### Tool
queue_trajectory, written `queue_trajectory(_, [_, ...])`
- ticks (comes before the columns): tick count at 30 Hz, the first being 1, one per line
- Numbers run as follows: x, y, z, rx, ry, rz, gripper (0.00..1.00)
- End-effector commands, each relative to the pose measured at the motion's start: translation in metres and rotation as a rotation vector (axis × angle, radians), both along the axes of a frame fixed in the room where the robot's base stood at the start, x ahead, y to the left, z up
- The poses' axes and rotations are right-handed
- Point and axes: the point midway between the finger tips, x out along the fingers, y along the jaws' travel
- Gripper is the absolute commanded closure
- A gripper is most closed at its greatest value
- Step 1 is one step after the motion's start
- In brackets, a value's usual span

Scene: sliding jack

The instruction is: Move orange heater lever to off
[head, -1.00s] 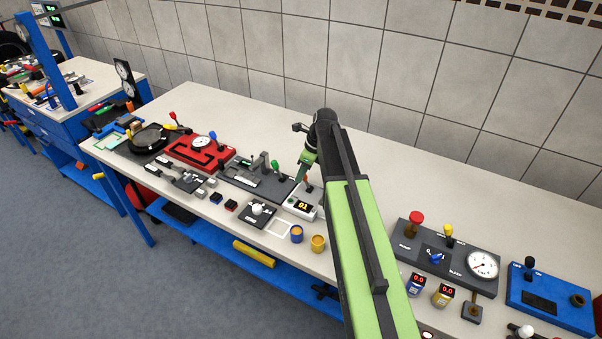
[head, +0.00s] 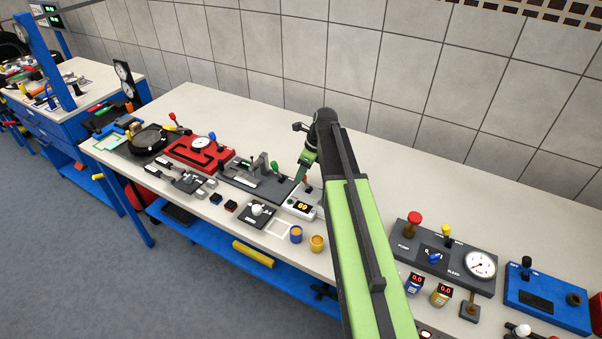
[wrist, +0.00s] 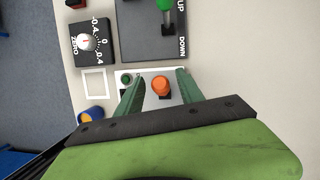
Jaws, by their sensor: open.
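The orange heater lever (wrist: 161,86) stands on a white heater box in the wrist view, between the two green fingers of my gripper (wrist: 160,90). The fingers are open, one on each side of the lever, with a gap visible on both sides. The lever is mostly hidden there by my gripper. I cannot read any on or off mark.
A dark panel with a green-knobbed lever (wrist: 165,5) marked UP and DOWN adjoins the box. A ZERO dial block (wrist: 88,43), a white square outline (wrist: 95,84) and a blue cup (wrist: 91,115) lie on its left. A pump panel (head: 443,256) stands farther right.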

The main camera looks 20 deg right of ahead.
Motion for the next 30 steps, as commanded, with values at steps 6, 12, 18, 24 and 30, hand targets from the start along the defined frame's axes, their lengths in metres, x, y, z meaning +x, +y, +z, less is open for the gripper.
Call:
queue_trajectory(6, [-0.006,-0.009,0.045,0.0,0.001,-0.002,0.56])
queue_trajectory(12, [-0.013,-0.021,0.09,0.001,-0.001,0.0,0.56])
queue_trajectory(18, [-0.02,-0.032,0.134,0.001,0.0,0.0,0.56])
queue_trajectory(24, [-0.026,-0.041,0.16,0.002,-0.001,0.001,0.56])
queue_trajectory(30, [-0.027,-0.042,0.159,0.003,0.0,0.001,0.56])
